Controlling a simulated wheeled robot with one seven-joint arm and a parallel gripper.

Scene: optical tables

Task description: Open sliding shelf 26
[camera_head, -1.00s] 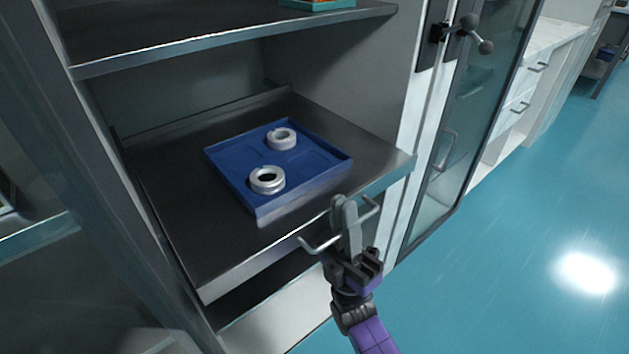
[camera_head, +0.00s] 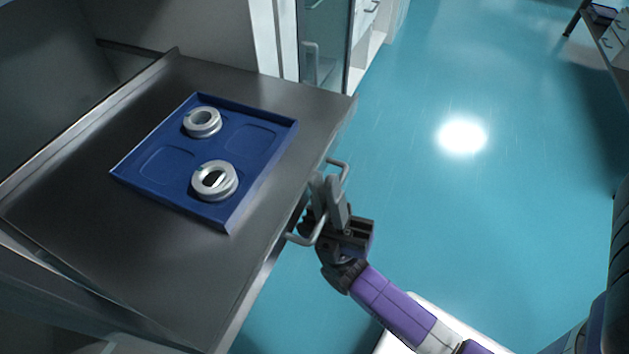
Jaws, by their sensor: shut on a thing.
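The sliding shelf (camera_head: 95,215) is a flat metal tray that stands well out from the cabinet. Its bar handle (camera_head: 304,240) runs along its front edge, on the right in the picture. My gripper (camera_head: 329,190) is at the middle of this handle, with its grey fingers shut on the bar. The fingers hide the middle part of the bar.
A blue tray (camera_head: 262,185) with two silver rings, one near (camera_head: 215,181) and one far (camera_head: 202,122), sits on the shelf. A glass-door cabinet (camera_head: 323,45) stands beyond it. The teal floor (camera_head: 500,220) to the right is clear.

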